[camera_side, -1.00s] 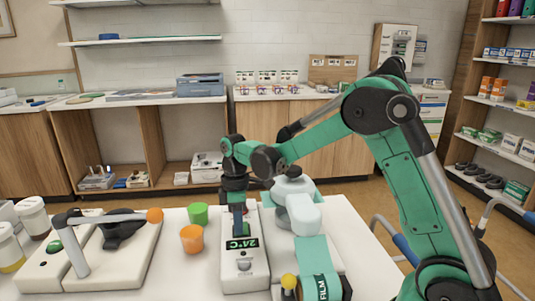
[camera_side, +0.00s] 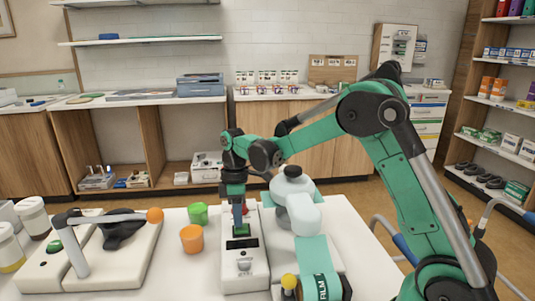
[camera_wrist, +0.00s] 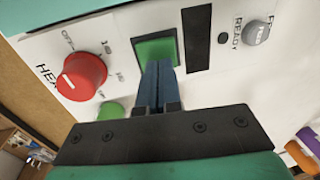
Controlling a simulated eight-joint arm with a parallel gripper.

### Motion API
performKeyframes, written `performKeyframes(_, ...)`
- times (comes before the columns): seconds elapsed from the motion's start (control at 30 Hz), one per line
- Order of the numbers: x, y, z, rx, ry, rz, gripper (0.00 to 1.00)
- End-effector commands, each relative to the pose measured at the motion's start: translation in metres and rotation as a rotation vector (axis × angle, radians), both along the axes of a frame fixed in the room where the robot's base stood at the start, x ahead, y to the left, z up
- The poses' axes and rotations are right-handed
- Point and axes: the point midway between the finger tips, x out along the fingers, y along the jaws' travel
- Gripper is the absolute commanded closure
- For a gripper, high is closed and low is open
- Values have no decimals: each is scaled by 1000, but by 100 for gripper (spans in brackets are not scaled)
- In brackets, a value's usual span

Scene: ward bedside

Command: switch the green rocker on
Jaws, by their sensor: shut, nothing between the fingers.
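The green rocker (camera_wrist: 157,50) sits in a dark frame on a white panel in the wrist view. It also shows in the side view (camera_side: 241,230), just under my gripper (camera_side: 239,226). My gripper (camera_wrist: 158,66) is shut and empty, and its blue fingertips are at the rocker's near edge, covering part of it. They look to be touching or very close; I cannot tell which. The display (camera_wrist: 200,40) beside the rocker is dark, in the side view too (camera_side: 242,244). The rocker's tilt is not clear.
A red knob (camera_wrist: 82,76) and a grey knob (camera_wrist: 257,33) flank the rocker on the white device (camera_side: 245,278). An orange cup (camera_side: 192,238) and a green cup (camera_side: 198,214) stand to its left.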

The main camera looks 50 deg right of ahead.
Motion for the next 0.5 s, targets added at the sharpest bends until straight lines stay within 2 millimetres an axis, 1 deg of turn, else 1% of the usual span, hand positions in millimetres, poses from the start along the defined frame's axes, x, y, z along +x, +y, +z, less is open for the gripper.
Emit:
performKeyframes(0.07, 1, -1, 6, 0, 0, 0, 100)
performKeyframes(0.17, 2, -3, 19, 0, 0, -1, 100)
performKeyframes(0.5, 12, -13, 89, -1, -1, -1, 100)
